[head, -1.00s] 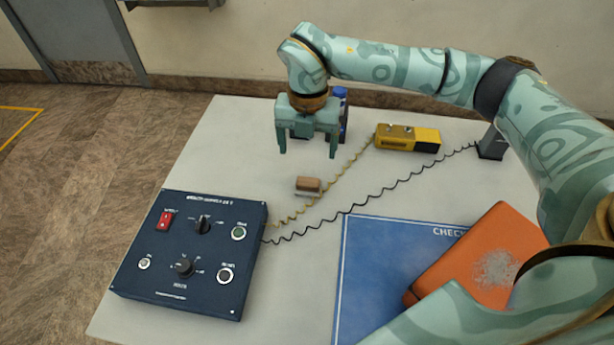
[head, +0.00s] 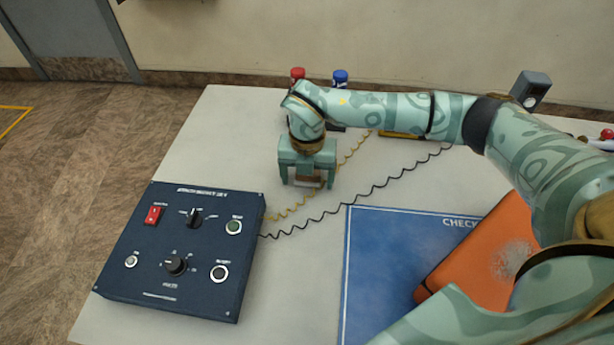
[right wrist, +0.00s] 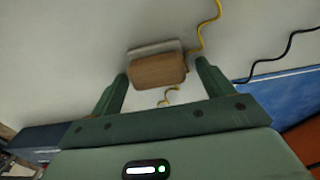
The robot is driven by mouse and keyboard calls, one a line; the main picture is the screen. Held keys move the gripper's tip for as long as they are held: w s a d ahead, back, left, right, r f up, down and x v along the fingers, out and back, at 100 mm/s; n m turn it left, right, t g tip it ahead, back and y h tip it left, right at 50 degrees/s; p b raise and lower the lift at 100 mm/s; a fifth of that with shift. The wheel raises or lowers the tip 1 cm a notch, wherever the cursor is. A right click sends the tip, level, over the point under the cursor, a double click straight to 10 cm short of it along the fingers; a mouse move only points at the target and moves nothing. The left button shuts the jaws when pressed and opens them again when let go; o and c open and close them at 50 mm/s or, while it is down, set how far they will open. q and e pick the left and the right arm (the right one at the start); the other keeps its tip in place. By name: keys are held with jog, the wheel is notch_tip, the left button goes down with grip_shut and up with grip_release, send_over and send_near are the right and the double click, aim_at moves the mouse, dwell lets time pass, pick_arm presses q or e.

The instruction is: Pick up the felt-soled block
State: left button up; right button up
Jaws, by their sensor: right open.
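The felt-soled block (right wrist: 158,70) is a small wooden block with a pale grey sole along one edge, lying on the pale table. In the right wrist view it sits between and slightly beyond the tips of my right gripper (right wrist: 160,80), which is open. In the head view the right gripper (head: 307,183) is low over the table with the block (head: 306,179) partly hidden between its fingers. I see no clear contact between fingers and block. My left gripper is not in view.
A dark blue control box (head: 180,250) stands left of the gripper. A blue mat (head: 385,260) and an orange case (head: 470,255) lie to the right. Red-capped (head: 297,73) and blue-capped (head: 340,77) items stand behind.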

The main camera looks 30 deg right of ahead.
jog(key=shift+r, duration=0.1)
jog(key=c, duration=1.1)
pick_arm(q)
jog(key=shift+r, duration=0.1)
pick_arm(e)
jog(key=shift+r, duration=0.1)
